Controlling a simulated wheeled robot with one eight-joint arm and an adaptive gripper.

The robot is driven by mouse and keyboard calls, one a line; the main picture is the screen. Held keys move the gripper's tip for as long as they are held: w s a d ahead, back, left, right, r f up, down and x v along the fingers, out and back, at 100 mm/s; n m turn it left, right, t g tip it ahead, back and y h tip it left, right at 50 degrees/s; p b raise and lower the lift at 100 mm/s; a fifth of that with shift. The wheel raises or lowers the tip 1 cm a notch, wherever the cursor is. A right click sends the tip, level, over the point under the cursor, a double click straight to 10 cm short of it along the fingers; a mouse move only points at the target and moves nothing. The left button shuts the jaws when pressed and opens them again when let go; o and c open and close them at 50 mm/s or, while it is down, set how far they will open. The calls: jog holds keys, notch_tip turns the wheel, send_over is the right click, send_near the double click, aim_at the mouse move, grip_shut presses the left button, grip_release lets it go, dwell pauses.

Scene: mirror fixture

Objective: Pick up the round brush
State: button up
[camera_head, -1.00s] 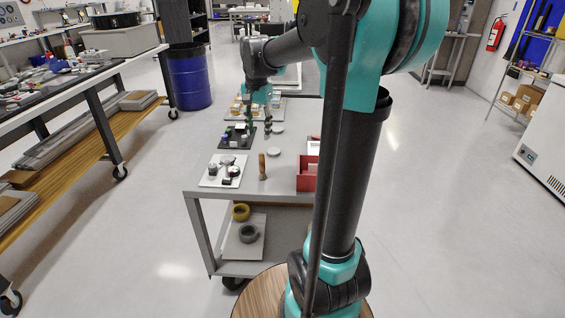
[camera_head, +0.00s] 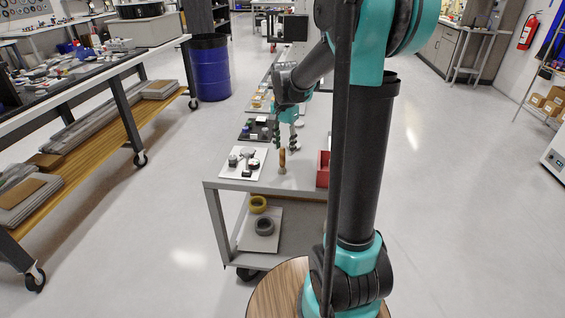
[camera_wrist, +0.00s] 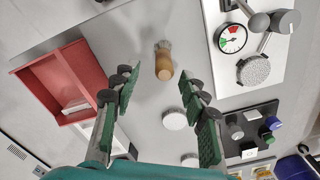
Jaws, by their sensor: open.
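The round brush (camera_head: 282,160) has a tan wooden handle and stands near the front of the grey cart top (camera_head: 262,184). In the wrist view the brush (camera_wrist: 164,64) lies ahead of my gripper (camera_wrist: 156,86), between the lines of its two fingers but beyond the tips. My gripper (camera_head: 284,142) is open and empty. In the head view its fingers point down, just behind the brush. No contact with the brush shows.
A red bin (camera_wrist: 68,82) stands on one side of the brush. A white board with a gauge (camera_wrist: 231,38) is on the other side. A lower shelf holds tape rolls (camera_head: 264,226).

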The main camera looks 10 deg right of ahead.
aim_at(283, 166)
jog(key=f, duration=0.4)
jog(key=shift+a, duration=0.4)
jog(key=shift+s+f, duration=0.1)
jog(key=shift+f, duration=0.55)
jog(key=shift+c, duration=0.3)
grip_shut()
